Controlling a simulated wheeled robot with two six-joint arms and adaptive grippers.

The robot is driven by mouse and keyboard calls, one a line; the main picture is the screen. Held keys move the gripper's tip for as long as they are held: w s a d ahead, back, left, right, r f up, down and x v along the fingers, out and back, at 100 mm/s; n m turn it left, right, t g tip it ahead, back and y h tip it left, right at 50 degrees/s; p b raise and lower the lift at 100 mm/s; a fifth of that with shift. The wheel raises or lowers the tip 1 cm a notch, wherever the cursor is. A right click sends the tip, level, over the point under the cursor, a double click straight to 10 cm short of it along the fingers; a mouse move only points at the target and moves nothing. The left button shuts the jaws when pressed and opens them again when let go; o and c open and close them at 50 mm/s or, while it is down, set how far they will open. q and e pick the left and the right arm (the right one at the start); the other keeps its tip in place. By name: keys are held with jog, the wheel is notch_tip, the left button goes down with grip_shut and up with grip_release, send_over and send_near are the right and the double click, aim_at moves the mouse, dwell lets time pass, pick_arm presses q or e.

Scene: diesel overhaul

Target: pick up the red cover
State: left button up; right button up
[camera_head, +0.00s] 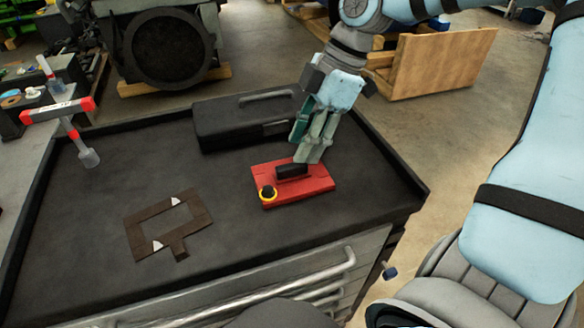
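The red cover (308,187) is a flat red block lying on the black top of the tool cabinet, right of the middle. The cover appears to rest flat on the cabinet top. My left gripper is not in view.
A black toolbox (225,125) stands just behind the cover. A dark brown frame-shaped piece (137,238) lies to the left. A red-and-grey T-shaped tool (70,128) stands at the far left. The cabinet top (90,215) has raised edges and bare space around these things.

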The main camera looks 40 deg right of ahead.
jog(key=x, duration=0.4)
jog(key=shift+f, duration=0.3)
jog(key=shift+w+f, duration=0.15)
jog(key=shift+f, duration=0.1)
jog(key=shift+a, duration=0.1)
grip_shut()
jog(key=shift+r, duration=0.1)
jog(key=shift+r, duration=0.1)
notch_tip(320, 180, up, 14)
jog(key=p, duration=0.2)
notch_tip(320, 180, up, 6)
jog(key=p, duration=0.6)
send_over(292, 164)
jog(key=shift+d, duration=0.25)
jog(key=shift+b, duration=0.3)
